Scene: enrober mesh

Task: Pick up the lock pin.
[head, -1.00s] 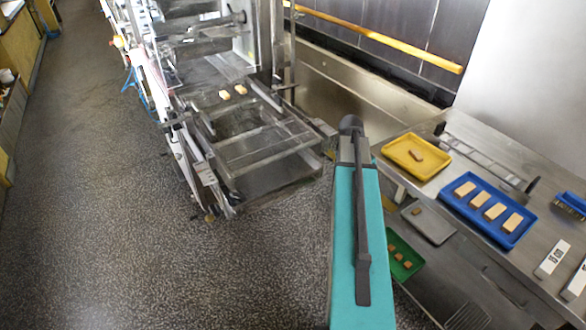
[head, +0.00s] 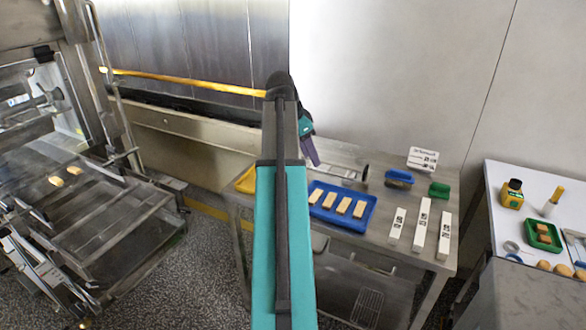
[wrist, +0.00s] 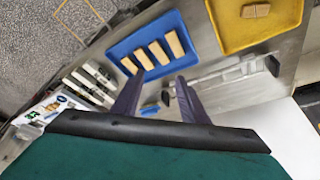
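I cannot pick out the lock pin for certain in either view. My gripper (head: 309,150) is over the steel worktable in the head view, mostly hidden behind my arm. In the wrist view its two purple fingers (wrist: 158,84) stand apart with nothing between them. Beyond them lie the blue tray (wrist: 150,35) with several pale bars and a long metal strip (wrist: 225,73) with a black end. The strip also shows partly in the head view (head: 345,173), behind the blue tray. The gripper is above the table, apart from these things.
A yellow tray (wrist: 240,38) lies beside the blue one. White labelled blocks (head: 422,226), a small blue bin (head: 399,179) and a green bin (head: 439,190) share the table. A white side table (head: 500,220) stands right, with a yellow bottle (head: 512,193). The mesh machine (head: 100,220) is left.

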